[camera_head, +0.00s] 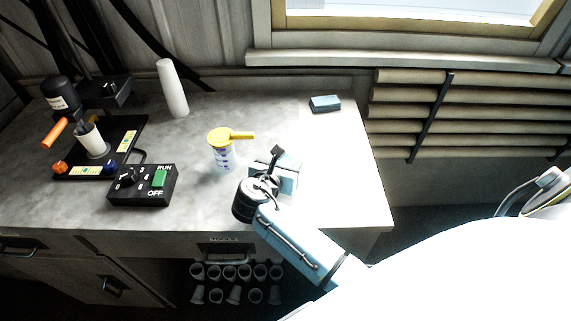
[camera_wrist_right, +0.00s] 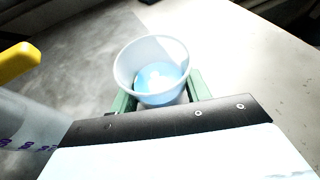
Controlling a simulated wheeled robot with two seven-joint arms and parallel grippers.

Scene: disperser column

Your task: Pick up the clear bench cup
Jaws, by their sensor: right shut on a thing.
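The clear bench cup (camera_wrist_right: 152,62) stands between the green fingers of my right gripper (camera_wrist_right: 162,92) in the right wrist view. It is a see-through round cup, open at the top, with pale blue showing at its bottom. The fingers are shut on it, one on each side. In the head view my right gripper (camera_head: 277,172) is over the right part of the bench, and its own body and arm hide the cup. I cannot tell whether the cup touches the bench. My left gripper is not in view.
A marked beaker with a yellow top (camera_head: 221,155) stands close left of my right gripper. Further left are a black RUN/OFF control box (camera_head: 143,186), a white cylinder (camera_head: 172,88) and the disperser (camera_head: 62,97).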

